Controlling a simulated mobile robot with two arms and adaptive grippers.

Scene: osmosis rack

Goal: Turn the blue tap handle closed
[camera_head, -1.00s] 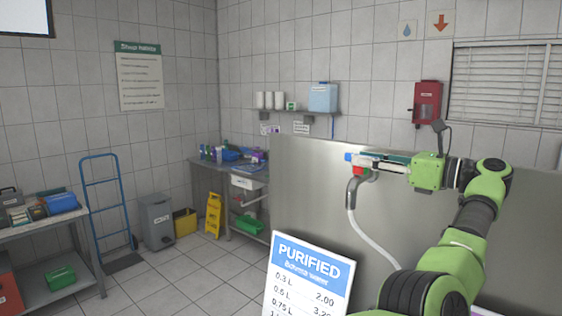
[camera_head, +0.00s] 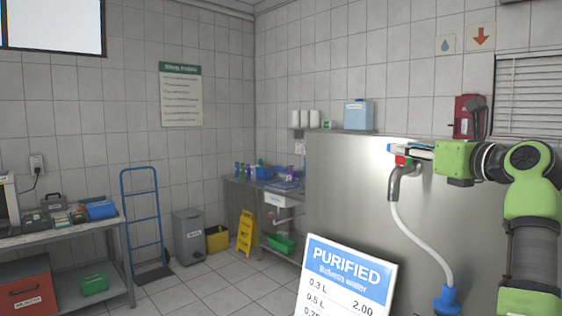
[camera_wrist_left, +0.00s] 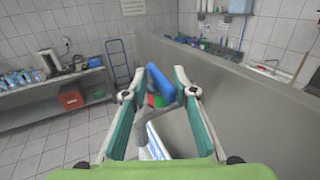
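The blue tap handle (camera_wrist_left: 160,84) lies between the fingertips in the left wrist view, closer to the right finger. Whether it touches that finger is unclear. In the head view only a small blue end (camera_head: 391,147) of the handle shows beside the fingers. The grey tap (camera_head: 394,186), with a red part (camera_head: 401,160) at its top, curves down into a white hose (camera_head: 418,238). My left gripper (camera_head: 409,151) is at the top of the tap. Its teal-padded fingers (camera_wrist_left: 160,78) are spread apart. My right gripper is not in view.
A steel panel (camera_head: 345,190) stands behind the tap. A purified water price sign (camera_head: 345,278) stands in front, lower left. A blue fitting (camera_head: 447,299) is on the hose below. A sink bench (camera_head: 237,188), yellow floor sign (camera_head: 246,233) and loaded table (camera_head: 70,232) stand farther left.

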